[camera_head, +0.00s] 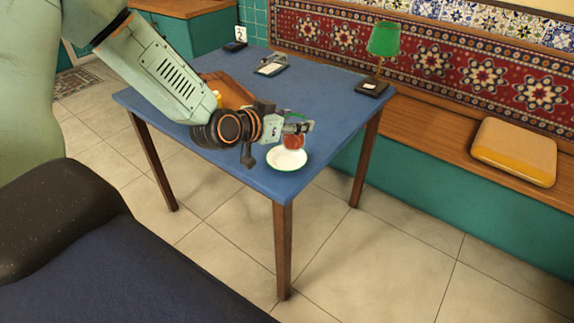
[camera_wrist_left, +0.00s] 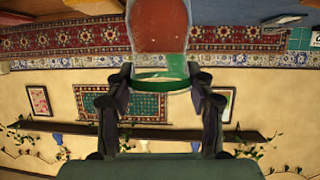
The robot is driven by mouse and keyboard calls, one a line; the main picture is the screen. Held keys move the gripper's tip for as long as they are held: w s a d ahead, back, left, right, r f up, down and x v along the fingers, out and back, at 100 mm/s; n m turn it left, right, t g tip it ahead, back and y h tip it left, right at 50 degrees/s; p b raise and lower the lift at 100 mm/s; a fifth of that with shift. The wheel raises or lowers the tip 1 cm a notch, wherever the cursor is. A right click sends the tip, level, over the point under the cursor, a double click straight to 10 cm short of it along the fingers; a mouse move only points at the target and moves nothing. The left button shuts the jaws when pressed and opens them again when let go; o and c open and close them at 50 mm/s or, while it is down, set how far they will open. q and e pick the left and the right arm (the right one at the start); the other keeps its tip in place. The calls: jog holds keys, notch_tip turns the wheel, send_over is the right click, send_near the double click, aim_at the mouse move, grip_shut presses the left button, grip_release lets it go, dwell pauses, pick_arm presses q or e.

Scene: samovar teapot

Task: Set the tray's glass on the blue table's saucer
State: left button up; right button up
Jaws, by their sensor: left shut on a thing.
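My left gripper (camera_head: 297,127) reaches over the near corner of the blue table (camera_head: 325,95). It is shut on the glass (camera_head: 294,142), which holds red-brown tea and looks roughly upright. In the left wrist view the glass (camera_wrist_left: 160,25) shows between the fingers, with a green band near them. The white saucer (camera_head: 286,160) with a green rim lies on the table near the front corner. The glass appears over the saucer's back part; I cannot tell whether they touch. The wooden tray (camera_head: 238,94) is partly hidden behind my left arm. My right gripper is out of view.
A green-shaded lamp (camera_head: 384,40) stands at the table's right corner. A small dark-framed item (camera_head: 271,68) and a number card (camera_head: 240,34) are at the back. A yellow object (camera_head: 217,96) shows by the tray. A bench with a cushion (camera_head: 514,151) runs behind.

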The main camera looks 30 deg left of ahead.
pick_arm(q)
jog(key=w+a+r+y, duration=0.1)
jog(key=w+a+r, duration=0.1)
jog(key=w+a, duration=0.15)
jog(key=b, duration=0.4)
send_over(287, 160)
notch_tip(287, 160, down, 7)
jog(key=f, duration=0.1)
jog(key=f+b, duration=0.1)
jog(key=shift+s+f+n, duration=0.25)
jog(key=shift+f+n, duration=0.05)
jog(key=shift+n, duration=0.1)
jog(key=shift+w+f, duration=0.1)
jog(key=shift+w, duration=0.1)
jog(key=shift+s, duration=0.15)
jog(key=shift+f, duration=0.1)
jog(key=o, duration=1.1)
jog(key=shift+f, duration=0.2)
jog(key=shift+o, duration=1)
jog(key=shift+r, duration=0.1)
